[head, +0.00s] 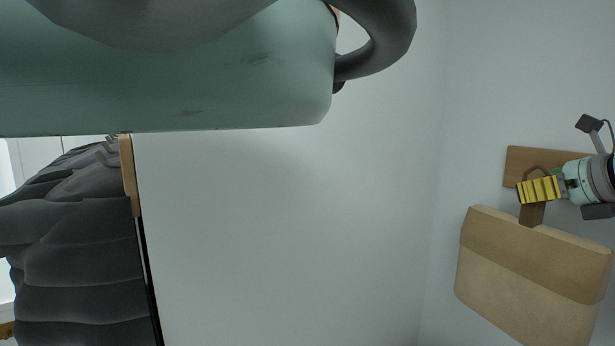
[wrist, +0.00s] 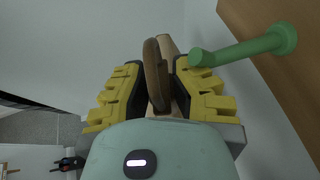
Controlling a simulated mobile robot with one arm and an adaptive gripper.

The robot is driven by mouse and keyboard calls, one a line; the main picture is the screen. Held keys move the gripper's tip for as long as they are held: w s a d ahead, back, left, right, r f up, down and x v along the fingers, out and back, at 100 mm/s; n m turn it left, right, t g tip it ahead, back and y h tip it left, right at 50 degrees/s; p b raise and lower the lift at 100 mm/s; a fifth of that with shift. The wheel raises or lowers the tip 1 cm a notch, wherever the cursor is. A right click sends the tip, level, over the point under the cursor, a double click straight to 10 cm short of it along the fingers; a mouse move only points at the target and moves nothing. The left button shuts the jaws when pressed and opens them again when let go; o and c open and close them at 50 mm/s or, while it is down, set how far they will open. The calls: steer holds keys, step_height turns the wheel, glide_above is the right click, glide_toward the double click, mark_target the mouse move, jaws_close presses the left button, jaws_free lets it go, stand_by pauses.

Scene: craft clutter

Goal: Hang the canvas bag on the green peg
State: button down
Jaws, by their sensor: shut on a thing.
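The canvas bag (head: 530,270) is tan, with a darker upper band and a brown strap. It hangs slightly tilted below my gripper (head: 538,190), at the right of the head view. My gripper is shut on the brown strap (wrist: 154,75), whose loop sticks up between the yellow fingers (wrist: 160,85) in the wrist view. The green peg (wrist: 240,50) juts from a wooden board (wrist: 260,15). Its rounded tip is just right of the strap loop, near the right finger. The loop appears beside the peg, not around it. In the head view the peg is mostly hidden by my gripper.
The wooden board (head: 514,163) is on the pale wall (head: 480,100), behind my gripper. My own arm fills the top left of the head view. A dark, rippled object (head: 75,250) stands at the left. Open space lies beneath the bag.

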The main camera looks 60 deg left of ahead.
steer(key=shift+m+t, duration=0.4)
steer(key=shift+t, duration=0.2)
steer(key=w, duration=0.4)
steer(key=shift+d, duration=0.35)
steer(key=shift+w+r+b, duration=0.15)
steer(key=shift+w+b, duration=0.1)
steer(key=shift+b, duration=0.05)
steer(key=shift+w+a+f+b, duration=0.15)
steer(key=shift+w+f+b, duration=0.3)
steer(key=shift+f+b, duration=0.2)
steer(key=shift+f, duration=0.1)
steer(key=c, duration=0.8)
jaws_free()
